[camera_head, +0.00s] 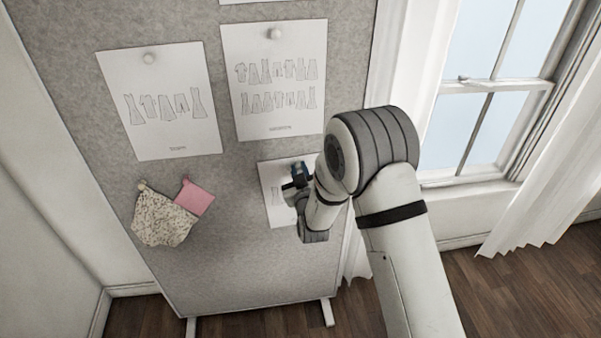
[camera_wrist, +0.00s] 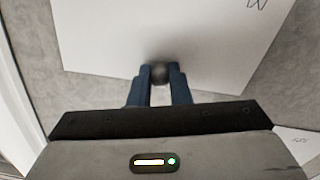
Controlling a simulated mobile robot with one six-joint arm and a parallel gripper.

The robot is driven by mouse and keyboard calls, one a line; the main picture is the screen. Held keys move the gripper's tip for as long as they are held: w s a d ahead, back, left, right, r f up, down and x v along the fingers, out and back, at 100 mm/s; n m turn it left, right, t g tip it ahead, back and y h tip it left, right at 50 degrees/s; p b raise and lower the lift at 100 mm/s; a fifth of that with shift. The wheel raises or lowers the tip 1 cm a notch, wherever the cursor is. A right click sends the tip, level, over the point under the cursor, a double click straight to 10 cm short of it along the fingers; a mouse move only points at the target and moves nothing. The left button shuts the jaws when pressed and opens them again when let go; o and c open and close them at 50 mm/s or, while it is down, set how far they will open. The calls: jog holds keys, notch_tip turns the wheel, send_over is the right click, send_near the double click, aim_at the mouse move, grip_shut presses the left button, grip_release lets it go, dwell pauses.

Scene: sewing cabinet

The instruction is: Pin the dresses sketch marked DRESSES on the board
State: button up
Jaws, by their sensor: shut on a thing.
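A white sketch sheet (camera_head: 270,185) is at the lower right of the grey board (camera_head: 240,255), partly hidden behind my arm; its label is hidden, so I cannot tell whether it is marked DRESSES. My gripper (camera_head: 296,178) is in front of this sheet. In the wrist view, the blue fingers (camera_wrist: 159,72) are shut on a round grey pin head (camera_wrist: 158,73) at the edge of the sheet (camera_wrist: 150,35). The sheet shows part of a line drawing at its upper right. I cannot tell whether the pin is in the board.
Two pinned garment sketches (camera_head: 162,100) and (camera_head: 275,78) hang above, with another sheet's edge at the top. Speckled and pink fabric swatches (camera_head: 164,217) (camera_head: 194,197) hang at the left. A window and white curtain (camera_head: 400,90) are at the right.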

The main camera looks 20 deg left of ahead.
jog(key=shift+w, duration=0.1)
jog(key=o, duration=0.9)
jog(key=b+v, duration=0.2)
jog(key=v, duration=0.6)
jog(key=s+d+r+m+g+h, duration=0.1)
jog(key=d+r+m+g+h, duration=0.15)
jog(key=d, duration=0.65)
jog(key=s+d+r+m+g+h, duration=0.1)
jog(key=d+r+m+g+h, duration=0.2)
jog(key=d, duration=0.6)
jog(key=s+d+r+m+g+h, duration=0.1)
jog(key=s+d+g, duration=0.3)
jog(key=s+d, duration=0.4)
jog(key=s+d+r+m+g+h, duration=0.1)
jog(key=s+d+r+g, duration=0.3)
jog(key=s+d, duration=0.4)
jog(key=s+m, duration=0.1)
jog(key=s, duration=0.5)
jog(key=shift+m+h, duration=0.35)
